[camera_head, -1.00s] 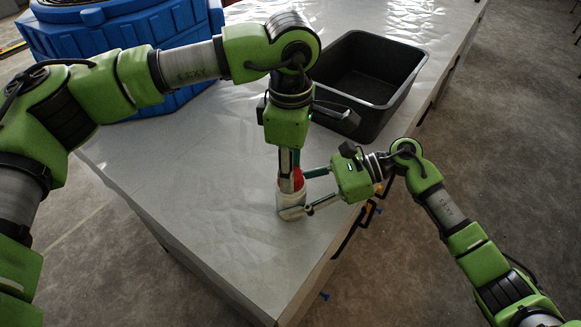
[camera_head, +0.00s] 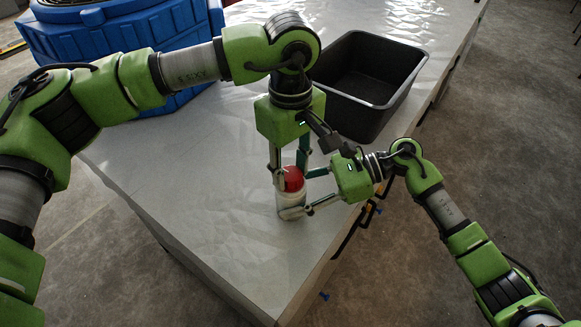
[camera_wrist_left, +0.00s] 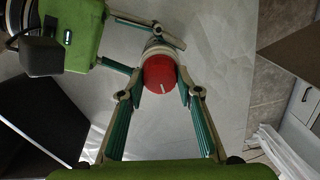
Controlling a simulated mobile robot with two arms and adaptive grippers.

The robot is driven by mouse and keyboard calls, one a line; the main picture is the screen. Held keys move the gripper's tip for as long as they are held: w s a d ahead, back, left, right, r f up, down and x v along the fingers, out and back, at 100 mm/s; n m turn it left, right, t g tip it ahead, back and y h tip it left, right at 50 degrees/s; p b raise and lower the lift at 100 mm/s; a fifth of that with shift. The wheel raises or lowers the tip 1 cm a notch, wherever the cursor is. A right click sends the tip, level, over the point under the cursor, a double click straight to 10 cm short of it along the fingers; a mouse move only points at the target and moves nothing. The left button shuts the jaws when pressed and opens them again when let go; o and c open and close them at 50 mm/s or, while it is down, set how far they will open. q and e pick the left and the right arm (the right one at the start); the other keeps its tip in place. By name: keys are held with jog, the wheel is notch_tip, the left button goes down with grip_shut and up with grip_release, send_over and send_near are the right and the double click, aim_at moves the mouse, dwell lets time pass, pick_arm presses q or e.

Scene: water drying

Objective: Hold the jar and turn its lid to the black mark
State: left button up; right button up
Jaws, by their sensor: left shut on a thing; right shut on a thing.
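The jar (camera_head: 291,207) is a pale cylinder standing upright near the table's front corner, with a red lid (camera_head: 293,180) on top. My left gripper (camera_head: 289,176) points down from above and is shut on the lid, one finger on each side. In the left wrist view the lid (camera_wrist_left: 160,72) sits between both fingertips, with a short white line near its edge. My right gripper (camera_head: 300,194) comes in from the right and is shut around the jar's body below the lid. The black mark cannot be made out; much of the jar is hidden by fingers.
A black open bin (camera_head: 368,85) stands on the table behind the grippers, close to my left gripper's body. A blue container (camera_head: 120,40) is at the back left. The pale tabletop (camera_head: 185,190) left of the jar is clear. The table's right edge runs close to the jar.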

aim_at(291, 173)
dwell(0.4)
pick_arm(q)
jog(key=o, duration=1.1)
notch_tip(291, 173, up, 12)
pick_arm(e)
jog(key=o, duration=1.5)
jog(key=shift+d, duration=0.1)
